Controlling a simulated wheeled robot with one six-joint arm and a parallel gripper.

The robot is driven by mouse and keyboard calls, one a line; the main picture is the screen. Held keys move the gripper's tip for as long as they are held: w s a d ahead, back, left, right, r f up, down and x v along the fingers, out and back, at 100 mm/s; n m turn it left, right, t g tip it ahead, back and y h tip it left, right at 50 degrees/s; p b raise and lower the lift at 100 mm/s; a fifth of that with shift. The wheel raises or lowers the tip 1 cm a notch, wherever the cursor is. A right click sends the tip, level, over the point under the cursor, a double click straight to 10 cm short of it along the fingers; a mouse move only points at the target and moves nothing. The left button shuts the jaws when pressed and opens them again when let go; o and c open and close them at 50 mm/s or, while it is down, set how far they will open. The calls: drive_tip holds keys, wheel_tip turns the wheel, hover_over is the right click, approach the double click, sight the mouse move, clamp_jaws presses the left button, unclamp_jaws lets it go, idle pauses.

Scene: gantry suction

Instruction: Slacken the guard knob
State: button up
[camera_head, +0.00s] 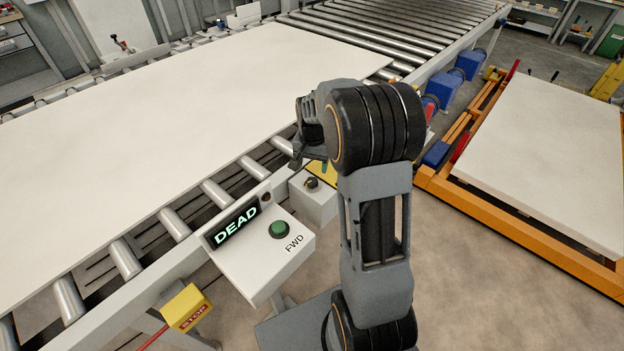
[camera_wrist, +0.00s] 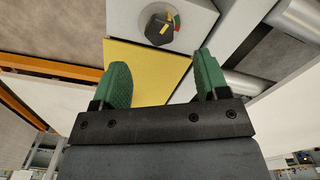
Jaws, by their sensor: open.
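A dark knob (camera_head: 312,183) with a yellow pointer sits on a small grey box beside the conveyor. In the wrist view the knob (camera_wrist: 158,29) is on a round pale dial with red and green marks, above and beyond the fingers. No label shows whether this is the guard knob. A small red-topped part (camera_head: 116,40) stands at the conveyor's far side, too small to make out. My gripper (camera_wrist: 163,82) is open, with its green fingers apart and nothing between them. In the head view my gripper (camera_head: 305,148) is partly hidden by my arm, near the box.
A control box (camera_head: 262,262) with a DEAD display and green FWD button is near the knob box. A yellow STOP box (camera_head: 187,308) is lower left. A large pale board (camera_head: 170,130) covers the rollers. An orange-framed table (camera_head: 545,240) stands right; open floor lies between.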

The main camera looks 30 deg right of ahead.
sight(312, 180)
wheel_tip(312, 180, down, 7)
drive_tip(key=shift+r, duration=0.15)
drive_tip(key=shift+c, duration=0.3)
drive_tip(key=c, duration=0.9)
drive_tip(key=shift+o, duration=0.2)
drive_tip(key=shift+n, duration=3.3)
